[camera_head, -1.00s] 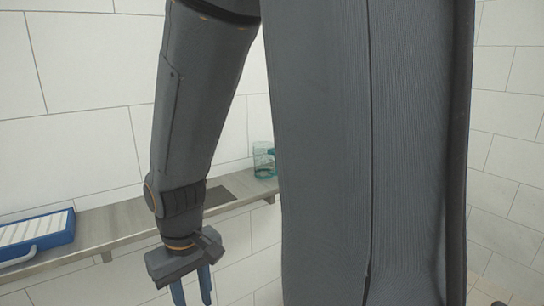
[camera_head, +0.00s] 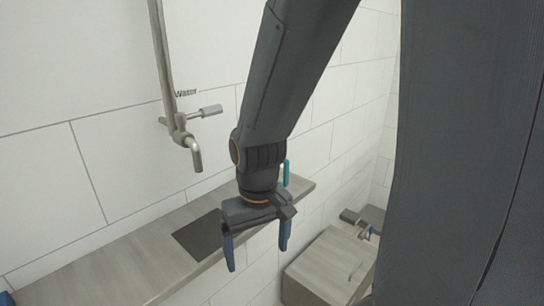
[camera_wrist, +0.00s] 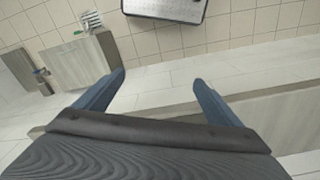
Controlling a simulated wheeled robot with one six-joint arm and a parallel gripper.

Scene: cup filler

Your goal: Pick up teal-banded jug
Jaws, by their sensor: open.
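The teal-banded jug is almost wholly hidden behind my arm in the head view. Only an upright teal piece, seemingly part of the jug (camera_head: 286,173), shows just right of my wrist, near the right end of the shelf. My gripper (camera_head: 257,258) points down, open and empty, in front of the shelf. The jug appears beyond it, apart from the fingers. In the wrist view my two blue fingers (camera_wrist: 159,82) are spread with nothing between them. I cannot make out the jug there.
A wall shelf (camera_head: 120,270) holds a dark grate (camera_head: 200,235) below a metal tap (camera_head: 184,135) labelled "Water". A wooden box (camera_head: 325,268) stands lower right. In the wrist view a dark-rimmed tray (camera_wrist: 165,10) lies at the top and a box (camera_wrist: 75,65) at left.

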